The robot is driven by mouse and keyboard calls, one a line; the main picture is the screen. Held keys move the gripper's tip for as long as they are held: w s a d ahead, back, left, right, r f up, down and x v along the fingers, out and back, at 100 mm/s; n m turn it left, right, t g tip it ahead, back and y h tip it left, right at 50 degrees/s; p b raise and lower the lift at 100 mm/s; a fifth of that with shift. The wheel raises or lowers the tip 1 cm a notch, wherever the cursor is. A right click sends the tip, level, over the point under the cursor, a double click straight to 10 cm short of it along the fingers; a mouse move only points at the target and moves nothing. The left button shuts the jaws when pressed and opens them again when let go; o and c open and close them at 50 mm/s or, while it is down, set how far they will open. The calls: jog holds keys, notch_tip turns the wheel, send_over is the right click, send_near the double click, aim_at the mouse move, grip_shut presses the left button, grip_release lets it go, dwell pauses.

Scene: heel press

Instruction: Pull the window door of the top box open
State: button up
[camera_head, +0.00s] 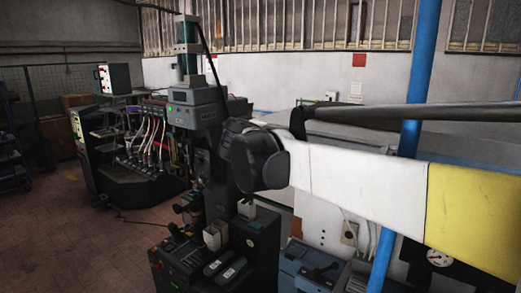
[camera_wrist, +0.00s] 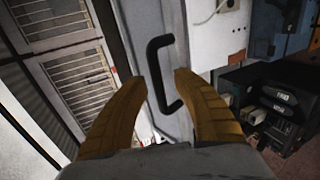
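In the wrist view a black bar handle (camera_wrist: 156,78) stands on a grey door panel (camera_wrist: 137,25), which I take to be the window door. My gripper (camera_wrist: 158,77) is open, with its two yellow-brown fingers apart. The handle's long bar shows in the gap between the fingertips; I cannot tell whether either finger touches it. In the head view my arm crosses the right half and hides the handle and my gripper. A grey box top (camera_head: 350,130) shows just above the arm; I cannot tell if it is the top box.
A blue pole (camera_head: 421,60) stands close to my arm at the right. Below the arm are a white panel (camera_head: 318,222) and a blue box (camera_head: 308,270). The tall press machine (camera_head: 190,95) stands left of the arm. Open floor (camera_head: 50,220) lies at the left.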

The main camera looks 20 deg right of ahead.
jog(key=shift+d, duration=0.1)
jog(key=v, duration=1.2)
jog(key=shift+s, duration=0.1)
jog(key=s+f+m+y+b, duration=0.2)
jog(key=s+f+b, duration=0.4)
jog(key=f+b, duration=0.8)
jog(key=s+a+f+m+g+y+b, duration=0.1)
jog(key=s+f+m+y+b, duration=0.2)
jog(key=f+b, duration=1.1)
jog(key=s+f+m+y+b, duration=0.2)
jog(key=s+f+y+b, duration=0.4)
jog(key=f, duration=3.6)
jog(key=s+b, duration=0.5)
jog(key=b, duration=0.3)
jog(key=shift+a+f+m, duration=0.3)
jog(key=shift+a, duration=0.1)
jog(key=shift+s, duration=0.1)
